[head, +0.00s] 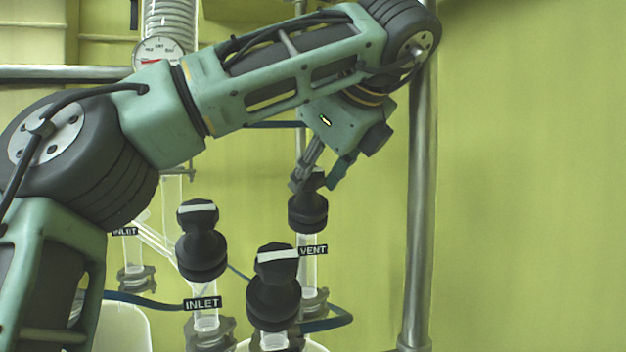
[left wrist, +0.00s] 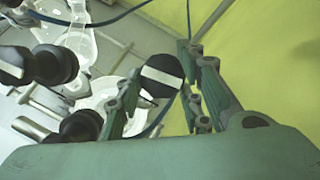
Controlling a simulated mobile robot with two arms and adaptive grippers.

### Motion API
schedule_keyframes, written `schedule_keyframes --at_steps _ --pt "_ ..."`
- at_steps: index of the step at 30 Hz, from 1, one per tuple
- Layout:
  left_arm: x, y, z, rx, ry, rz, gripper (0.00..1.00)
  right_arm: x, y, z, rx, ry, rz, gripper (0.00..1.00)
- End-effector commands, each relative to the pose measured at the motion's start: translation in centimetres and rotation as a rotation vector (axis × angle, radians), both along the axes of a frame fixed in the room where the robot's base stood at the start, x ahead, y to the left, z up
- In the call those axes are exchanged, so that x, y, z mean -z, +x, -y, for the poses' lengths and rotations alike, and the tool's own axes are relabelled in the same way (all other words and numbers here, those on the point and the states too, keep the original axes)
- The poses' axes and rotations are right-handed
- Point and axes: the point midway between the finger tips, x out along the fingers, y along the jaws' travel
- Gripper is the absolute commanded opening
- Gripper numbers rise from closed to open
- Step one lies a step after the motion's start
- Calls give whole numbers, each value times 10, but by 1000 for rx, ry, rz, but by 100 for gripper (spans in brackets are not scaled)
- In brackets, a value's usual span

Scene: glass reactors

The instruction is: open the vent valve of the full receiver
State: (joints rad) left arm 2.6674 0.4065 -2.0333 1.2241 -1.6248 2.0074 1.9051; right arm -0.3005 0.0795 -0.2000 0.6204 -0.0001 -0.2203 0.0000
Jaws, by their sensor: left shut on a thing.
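The vent valve (head: 308,212) is a black knob on a clear glass stem, with a VENT label (head: 313,250) below it. My left gripper (head: 318,180) comes down from above and is shut on the top of this knob. In the left wrist view the knob (left wrist: 161,74) shows a white stripe and sits between the two fingers of the gripper (left wrist: 163,82). The fingers hide part of the knob top in the head view. The receivers are mostly out of frame, so I cannot see how full they are. My right gripper is not in view.
Two other black knobs with white stripes stand close by: one (head: 202,242) above an INLET label (head: 202,304), another (head: 274,290) in front of the vent valve. A steel post (head: 421,200) rises at right. Blue hoses run below. The right side is clear wall.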

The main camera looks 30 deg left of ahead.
Motion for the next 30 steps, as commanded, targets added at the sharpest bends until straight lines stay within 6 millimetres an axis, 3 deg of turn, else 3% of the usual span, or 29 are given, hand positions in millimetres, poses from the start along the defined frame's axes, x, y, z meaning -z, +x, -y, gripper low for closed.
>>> schedule_keyframes --at_steps 18,19,23,30 --pt "5 -1 1 -39 -19 -6 9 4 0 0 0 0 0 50" --pt "5 -1 1 -39 -19 -6 36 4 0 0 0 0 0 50" --pt "5 0 1 -38 -19 -5 48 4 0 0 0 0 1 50" --pt "3 0 1 -36 -18 2 49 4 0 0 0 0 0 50"
